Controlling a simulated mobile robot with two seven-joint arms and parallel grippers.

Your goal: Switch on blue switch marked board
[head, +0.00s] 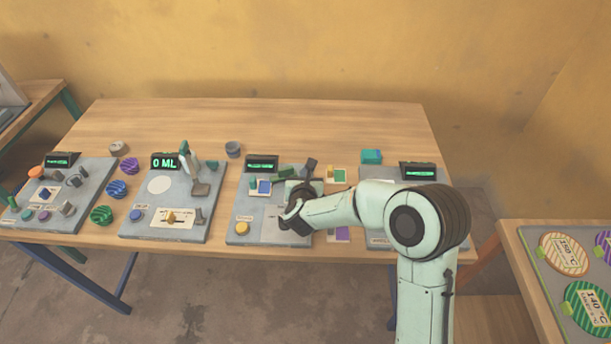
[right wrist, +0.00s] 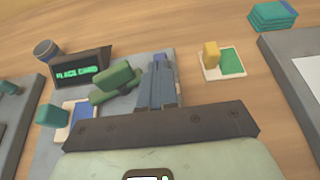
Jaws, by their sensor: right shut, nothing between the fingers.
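The blue-marked switch is a white plate with a blue patch (head: 264,187) and a small teal lever, on the left part of the third grey board (head: 243,215). In the right wrist view the blue patch (right wrist: 82,113) lies lower left, with the teal lever (right wrist: 52,115) at its left side. My right gripper (head: 300,200) is over this board, right of the switch and apart from it. Its fingers (right wrist: 157,85) are shut and empty, beside a green press part (right wrist: 118,80). The gripper body hides part of the board. My left gripper is out of view.
The board's display (right wrist: 80,70) stands behind the switch. A green-marked switch plate (right wrist: 232,60) with a yellow lever is to the right, and a purple-marked plate (head: 342,235) is near the front edge. Other device boards stand left and right. The table's back (head: 270,125) is clear.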

